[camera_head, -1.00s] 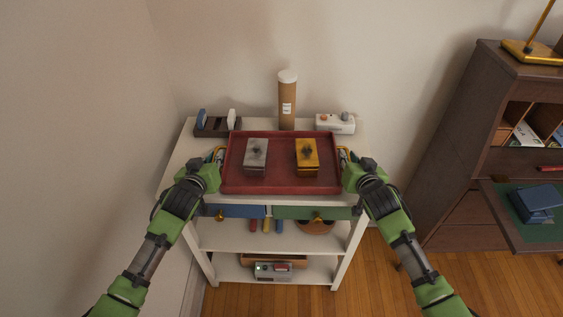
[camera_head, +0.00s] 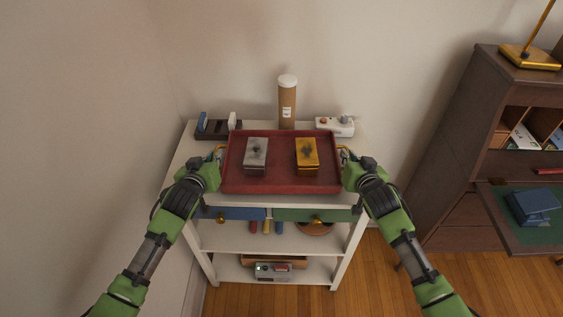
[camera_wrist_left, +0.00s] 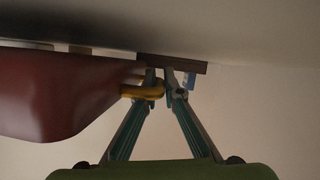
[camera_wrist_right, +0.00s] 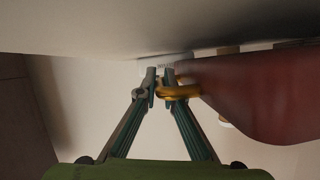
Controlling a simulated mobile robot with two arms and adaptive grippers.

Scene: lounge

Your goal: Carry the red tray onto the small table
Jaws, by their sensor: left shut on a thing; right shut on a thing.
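The red tray (camera_head: 282,183) is level in the head view, over the top of a white shelf unit. I cannot tell whether it touches that top. A grey box (camera_head: 256,152) and a yellow box (camera_head: 306,151) stand on it, apart. My left gripper (camera_head: 218,154) is shut on the tray's left handle, a yellow loop (camera_wrist_left: 143,93) in the left wrist view. My right gripper (camera_head: 345,154) is shut on the right handle, a similar loop (camera_wrist_right: 180,92) in the right wrist view. No small table is clearly in view.
A cardboard tube (camera_head: 287,105), a dark holder (camera_head: 215,126) and a white device (camera_head: 336,126) stand behind the tray on the white shelf unit (camera_head: 186,152). A wall is behind and left. A dark wooden desk (camera_head: 462,120) stands right, with wood floor (camera_head: 395,270) in front.

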